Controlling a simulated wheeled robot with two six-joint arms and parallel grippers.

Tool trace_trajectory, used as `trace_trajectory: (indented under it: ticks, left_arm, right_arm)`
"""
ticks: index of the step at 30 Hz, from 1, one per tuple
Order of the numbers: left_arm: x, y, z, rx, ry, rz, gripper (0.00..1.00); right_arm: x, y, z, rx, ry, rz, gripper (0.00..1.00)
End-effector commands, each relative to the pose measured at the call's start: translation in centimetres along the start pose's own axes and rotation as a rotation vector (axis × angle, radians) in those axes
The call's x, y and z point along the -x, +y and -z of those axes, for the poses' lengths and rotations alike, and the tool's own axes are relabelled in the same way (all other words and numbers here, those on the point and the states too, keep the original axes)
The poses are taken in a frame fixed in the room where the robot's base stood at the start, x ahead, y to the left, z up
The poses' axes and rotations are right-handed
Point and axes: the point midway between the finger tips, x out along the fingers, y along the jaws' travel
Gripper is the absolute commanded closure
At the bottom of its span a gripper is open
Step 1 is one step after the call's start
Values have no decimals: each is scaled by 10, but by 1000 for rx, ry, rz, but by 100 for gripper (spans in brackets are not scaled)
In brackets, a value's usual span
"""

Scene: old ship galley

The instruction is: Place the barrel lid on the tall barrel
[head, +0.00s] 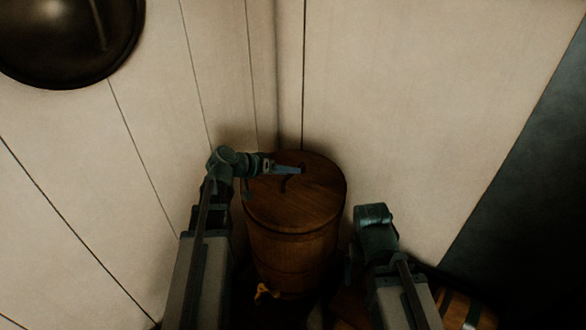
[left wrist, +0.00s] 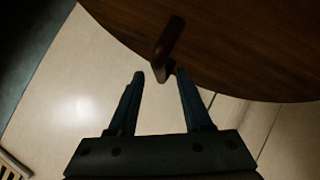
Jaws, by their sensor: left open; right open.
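The round wooden barrel lid (head: 310,207) with a dark handle (head: 286,184) lies on top of the tall wooden barrel (head: 293,262), covering its mouth. It looks level and about centred. My left gripper (head: 300,169) is over the lid, just behind the handle. In the left wrist view, my left gripper (left wrist: 160,74) is open and empty. The handle (left wrist: 168,42) rises from the lid (left wrist: 245,50) just beyond the fingertips, close to the right finger. My right gripper (head: 352,268) is low, right of the barrel, apart from the lid; its fingers are hard to make out.
Pale panelled walls (head: 400,90) meet in a corner close behind the barrel. A brass tap (head: 266,291) sticks out low on the barrel's front. Another wooden barrel (head: 468,312) is at the lower right. A dark round object (head: 70,35) hangs at the upper left.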

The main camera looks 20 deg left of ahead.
Motion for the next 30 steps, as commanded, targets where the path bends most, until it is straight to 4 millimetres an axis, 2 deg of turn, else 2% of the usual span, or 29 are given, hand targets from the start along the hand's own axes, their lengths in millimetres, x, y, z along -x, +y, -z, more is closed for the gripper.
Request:
trace_trajectory:
  ticks: [1, 3, 12, 18, 30]
  left_arm:
    - [17, 4, 3, 3, 3, 3, 50]
    - [32, 4, 3, 2, 2, 2, 50]
    - [80, 2, 2, 1, 1, 1, 50]
    - [91, 1, 1, 0, 0, 0, 50]
    - [91, 0, 0, 0, 0, -1, 50]
  right_arm:
    - [13, 1, -1, 0, 0, 0, 10]
    - [21, 2, -1, 0, 0, 0, 10]
    - [45, 4, -3, -1, 0, 0, 10]
    - [49, 5, -3, -1, 0, 0, 10]
    - [49, 5, -3, -1, 0, 0, 10]
